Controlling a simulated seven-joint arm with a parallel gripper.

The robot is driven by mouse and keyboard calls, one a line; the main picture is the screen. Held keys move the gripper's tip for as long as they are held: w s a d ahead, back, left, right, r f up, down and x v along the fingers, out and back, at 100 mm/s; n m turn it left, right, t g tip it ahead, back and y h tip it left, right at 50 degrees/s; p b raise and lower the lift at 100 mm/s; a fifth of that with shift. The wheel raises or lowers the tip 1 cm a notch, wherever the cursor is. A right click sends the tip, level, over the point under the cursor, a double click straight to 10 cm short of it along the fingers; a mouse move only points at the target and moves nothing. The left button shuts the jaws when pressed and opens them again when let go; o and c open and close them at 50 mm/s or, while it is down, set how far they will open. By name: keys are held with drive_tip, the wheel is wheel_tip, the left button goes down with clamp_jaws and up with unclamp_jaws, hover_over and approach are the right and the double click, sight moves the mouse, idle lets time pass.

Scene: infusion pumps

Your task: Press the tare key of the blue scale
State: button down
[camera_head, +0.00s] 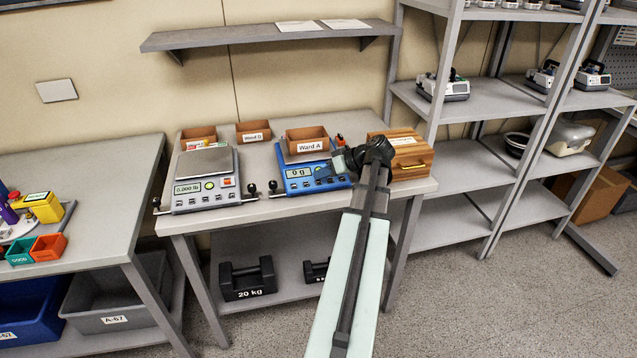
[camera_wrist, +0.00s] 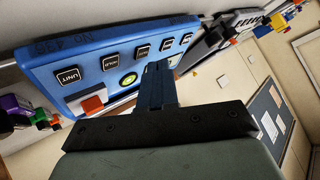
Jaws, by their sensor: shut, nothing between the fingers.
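One key (camera_wrist: 68,77) reads UNIT; the other labels are too small or slanted to read surely, so I cannot tell the tare key. My gripper (camera_head: 336,166) is at the right side of the blue scale, shut and empty. Its shut fingers (camera_wrist: 157,72) show close to the panel; contact cannot be told.
A grey scale (camera_head: 207,187) reading "0.000 lb" stands to the left. A shelf (camera_head: 265,37) hangs above.

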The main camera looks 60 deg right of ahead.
drive_tip(key=shift+r, duration=0.15)
drive_tip(key=r, duration=0.3)
drive_tip(key=s+a+r, duration=0.1)
drive_tip(key=shift+r, duration=0.3)
idle(0.4)
drive_tip(key=shift+w, duration=0.15)
idle(0.6)
